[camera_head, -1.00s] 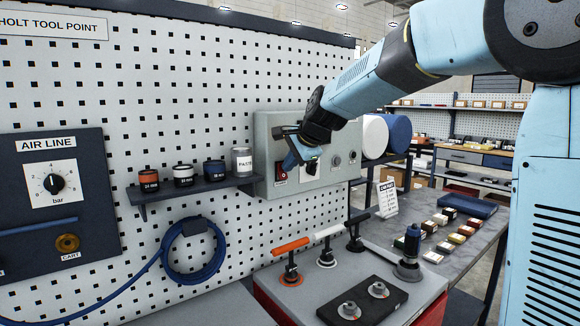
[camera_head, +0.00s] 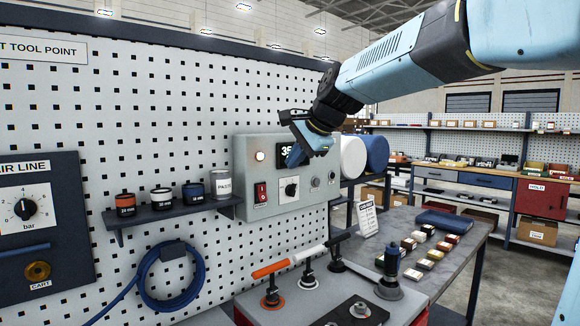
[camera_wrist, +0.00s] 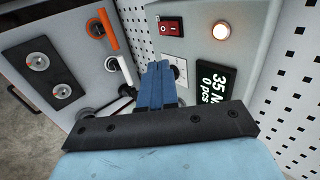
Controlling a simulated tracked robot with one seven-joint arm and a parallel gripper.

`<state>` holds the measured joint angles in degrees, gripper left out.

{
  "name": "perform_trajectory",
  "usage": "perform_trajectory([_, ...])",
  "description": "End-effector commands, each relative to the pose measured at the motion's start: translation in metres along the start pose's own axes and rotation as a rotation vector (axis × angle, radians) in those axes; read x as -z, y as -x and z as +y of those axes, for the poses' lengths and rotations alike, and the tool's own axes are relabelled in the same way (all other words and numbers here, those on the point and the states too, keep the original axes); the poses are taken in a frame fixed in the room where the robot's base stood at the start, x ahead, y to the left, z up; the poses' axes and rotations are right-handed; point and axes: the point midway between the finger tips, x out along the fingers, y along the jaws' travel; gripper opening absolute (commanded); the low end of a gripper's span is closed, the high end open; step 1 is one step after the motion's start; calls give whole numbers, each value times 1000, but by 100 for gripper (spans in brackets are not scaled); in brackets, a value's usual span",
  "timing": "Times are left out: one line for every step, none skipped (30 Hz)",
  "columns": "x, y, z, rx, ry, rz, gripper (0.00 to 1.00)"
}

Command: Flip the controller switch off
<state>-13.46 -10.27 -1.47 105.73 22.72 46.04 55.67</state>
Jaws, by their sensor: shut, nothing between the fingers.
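The controller (camera_head: 283,203) is a grey box on the pegboard wall. It has a red rocker switch (camera_head: 261,193) at its left, a lit round lamp (camera_head: 259,156), a dark display partly hidden by my gripper, and a black knob (camera_head: 291,188). In the wrist view the red switch (camera_wrist: 170,26) and the glowing lamp (camera_wrist: 221,31) show at the top. My gripper (camera_head: 295,160) is shut and empty, in front of the display, up and right of the switch. Its blue fingers (camera_wrist: 157,80) point towards the panel. I cannot tell whether they touch it.
A shelf with several small pots (camera_head: 164,198) is left of the controller. Below stands a cart top (camera_head: 258,303) with orange, white and black handled tools. White and blue rolls (camera_head: 375,154) are close on the right. A workbench (camera_head: 465,242) stands further right.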

Motion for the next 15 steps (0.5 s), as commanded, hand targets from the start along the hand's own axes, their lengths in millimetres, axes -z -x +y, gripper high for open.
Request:
perform_trajectory([0,1,0,0,0,0,0])
perform_trajectory([0,1,0,0,0,0,0])
perform_trajectory([0,1,0,0,1,-1,0])
perform_trajectory([-1,1,0,0,1,-1,0])
perform_trajectory([-1,1,0,0,1,-1,0])
perform_trajectory([-1,0,0,0,1,-1,0])
perform_trajectory([-1,0,0,0,1,-1,0])
perform_trajectory([-1,0,0,0,1,-1,0])
perform_trajectory([0,0,0,0,1,0,0])
perform_trajectory([0,1,1,-1,3,0,0])
perform_trajectory([0,2,2,-2,8,1,0])
perform_trajectory([0,4,5,-5,18,5,0])
perform_trajectory([0,6,9,-8,29,9,0])
perform_trajectory([1,9,15,-13,46,14,0])
perform_trajectory([1,13,24,-22,74,22,0])
